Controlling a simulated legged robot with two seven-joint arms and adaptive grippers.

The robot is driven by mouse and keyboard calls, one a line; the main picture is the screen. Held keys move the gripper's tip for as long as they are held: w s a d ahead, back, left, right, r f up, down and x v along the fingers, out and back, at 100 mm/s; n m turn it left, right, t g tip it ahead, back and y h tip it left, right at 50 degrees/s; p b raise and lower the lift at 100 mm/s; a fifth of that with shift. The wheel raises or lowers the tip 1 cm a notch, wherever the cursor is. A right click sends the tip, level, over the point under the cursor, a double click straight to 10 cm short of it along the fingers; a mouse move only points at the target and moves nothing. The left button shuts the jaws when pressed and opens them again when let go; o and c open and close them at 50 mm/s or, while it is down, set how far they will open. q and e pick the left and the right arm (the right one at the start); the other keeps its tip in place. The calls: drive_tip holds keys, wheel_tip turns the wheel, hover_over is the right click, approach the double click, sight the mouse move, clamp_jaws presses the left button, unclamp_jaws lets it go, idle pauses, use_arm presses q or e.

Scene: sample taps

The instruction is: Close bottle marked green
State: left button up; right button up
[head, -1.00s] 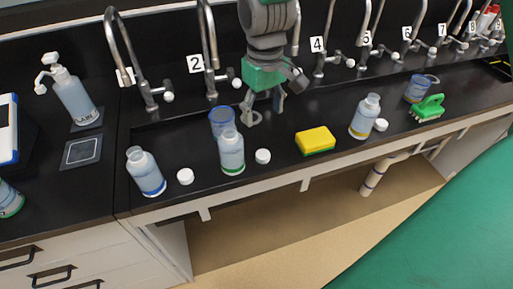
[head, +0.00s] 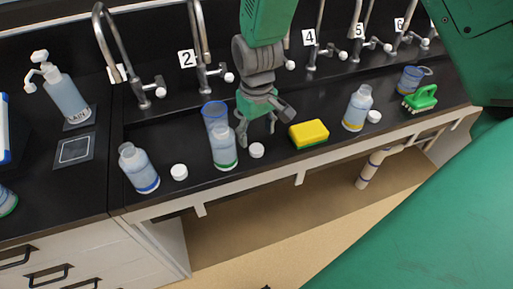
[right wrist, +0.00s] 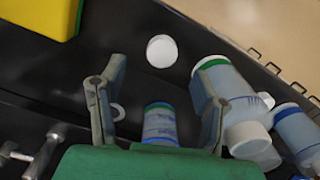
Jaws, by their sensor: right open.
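The bottle with a green band (head: 224,149) stands upright and uncapped near the sink's front edge. It also shows in the right wrist view (right wrist: 234,97), partly behind a finger. A white cap (head: 256,150) lies on the black surface just right of it; in the right wrist view the cap (right wrist: 162,51) lies beyond the fingertips. My right gripper (head: 257,134) is open and empty, pointing down behind the cap, between the bottle and the yellow sponge. Its spread fingers also show in the right wrist view (right wrist: 156,88). My left gripper is not in view.
A blue-rimmed cup (head: 213,114) stands directly behind the bottle. A blue-banded bottle (head: 140,170) and its cap (head: 179,172) are left. A yellow sponge (head: 309,134), a yellow-banded bottle (head: 357,108) and a green brush (head: 421,99) are right. Taps line the back.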

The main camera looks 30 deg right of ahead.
sight(257, 148)
drive_tip(key=f, duration=0.5)
drive_tip(key=shift+a, duration=0.2)
drive_tip(key=shift+s+d, duration=0.1)
drive_tip(key=c, duration=0.7)
